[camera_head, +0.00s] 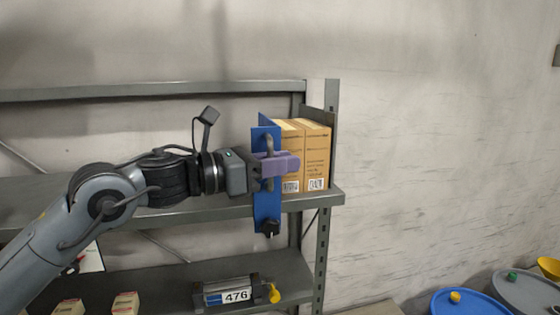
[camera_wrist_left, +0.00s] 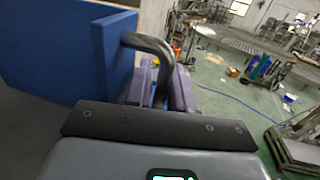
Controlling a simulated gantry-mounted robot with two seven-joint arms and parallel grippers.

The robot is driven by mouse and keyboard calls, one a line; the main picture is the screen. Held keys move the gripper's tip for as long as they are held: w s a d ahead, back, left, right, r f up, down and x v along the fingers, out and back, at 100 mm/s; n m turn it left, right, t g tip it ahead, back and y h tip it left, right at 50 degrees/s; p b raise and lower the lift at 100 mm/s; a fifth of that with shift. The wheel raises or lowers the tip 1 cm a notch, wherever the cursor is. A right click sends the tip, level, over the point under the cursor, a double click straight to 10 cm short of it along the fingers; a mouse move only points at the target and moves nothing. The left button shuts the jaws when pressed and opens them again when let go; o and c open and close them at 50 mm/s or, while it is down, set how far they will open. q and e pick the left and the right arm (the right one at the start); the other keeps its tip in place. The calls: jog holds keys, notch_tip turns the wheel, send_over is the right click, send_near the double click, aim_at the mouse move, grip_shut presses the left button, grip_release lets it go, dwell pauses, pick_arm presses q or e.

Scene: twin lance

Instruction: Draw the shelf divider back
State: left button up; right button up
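The blue shelf divider (camera_head: 266,205) stands upright at the front of the upper shelf, left of the cartons, with a black knob (camera_head: 270,228) at its lower end. It also fills the upper left of the left wrist view (camera_wrist_left: 60,50). Its bent grey handle (camera_wrist_left: 150,44) runs down between the purple fingers of my left gripper (camera_wrist_left: 163,88). In the head view my left gripper (camera_head: 280,163) comes from the left across the divider's front. Its fingers sit close on both sides of the handle and look shut on it. My right gripper is not in view.
Brown cartons (camera_head: 317,155) stand right of the divider, near the grey shelf's (camera_head: 200,212) right end and upright post. The shelf below holds a device labelled 476 (camera_head: 235,295) and small boxes (camera_head: 125,303). Blue and grey drums (camera_head: 470,302) stand at lower right.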

pick_arm(q)
jog(key=shift+c, duration=0.5)
grip_shut()
jog(key=w+a+b+v, duration=0.1)
jog(key=w+b+v, duration=0.1)
jog(key=v, duration=1.1)
jog(key=shift+w+a+b, duration=0.2)
jog(key=shift+a+b, duration=0.05)
jog(key=shift+b, duration=0.2)
jog(key=shift+o, duration=0.5)
grip_release()
